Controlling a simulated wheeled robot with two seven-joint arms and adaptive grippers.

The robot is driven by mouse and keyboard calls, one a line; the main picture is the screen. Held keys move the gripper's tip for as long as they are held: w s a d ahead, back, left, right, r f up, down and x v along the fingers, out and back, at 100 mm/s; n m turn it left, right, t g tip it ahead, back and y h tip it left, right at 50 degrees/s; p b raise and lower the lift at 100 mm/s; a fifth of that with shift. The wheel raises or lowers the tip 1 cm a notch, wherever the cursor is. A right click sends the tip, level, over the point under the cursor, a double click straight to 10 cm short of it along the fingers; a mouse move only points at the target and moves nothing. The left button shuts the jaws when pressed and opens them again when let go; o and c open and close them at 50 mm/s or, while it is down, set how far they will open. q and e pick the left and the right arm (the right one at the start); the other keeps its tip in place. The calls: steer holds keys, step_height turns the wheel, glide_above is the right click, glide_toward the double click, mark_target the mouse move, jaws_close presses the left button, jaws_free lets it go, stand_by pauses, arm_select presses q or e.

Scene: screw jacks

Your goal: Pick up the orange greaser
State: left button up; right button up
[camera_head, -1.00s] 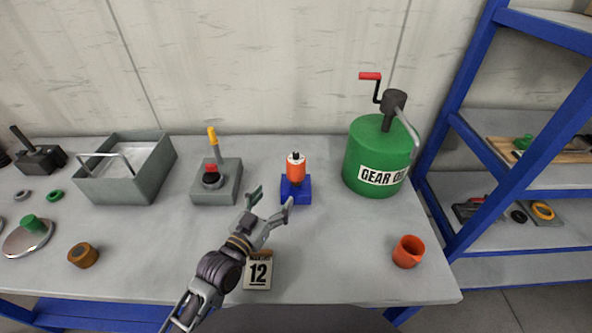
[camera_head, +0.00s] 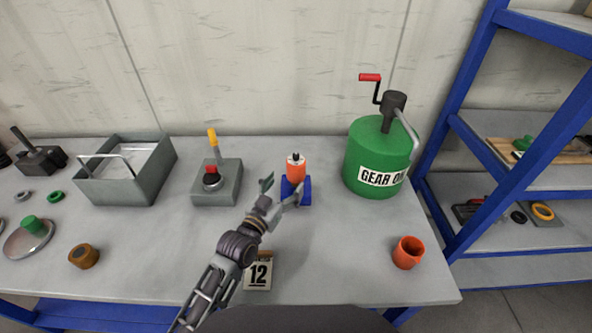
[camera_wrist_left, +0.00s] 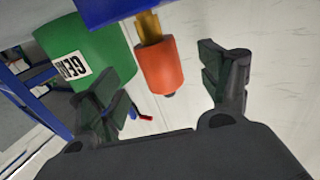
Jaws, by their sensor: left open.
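The orange greaser (camera_head: 296,168) stands upright in a blue holder (camera_head: 306,188) at the middle back of the table. It has a white band and a dark tip on top. My left gripper (camera_head: 283,188) is open just in front of the greaser, its fingers partly covering the holder. In the left wrist view the greaser (camera_wrist_left: 160,67) shows between the spread fingers of the gripper (camera_wrist_left: 170,85), beyond their tips. I cannot see any contact. My right gripper does not show.
A green gear oil can (camera_head: 372,160) stands to the right of the greaser. A grey box with a yellow lever (camera_head: 217,180) stands to the left. An orange cup (camera_head: 407,252) is at front right, and a number 12 block (camera_head: 258,275) is near the front edge.

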arm_select(q)
steer(key=shift+x, duration=0.95)
steer(key=shift+w, duration=0.1)
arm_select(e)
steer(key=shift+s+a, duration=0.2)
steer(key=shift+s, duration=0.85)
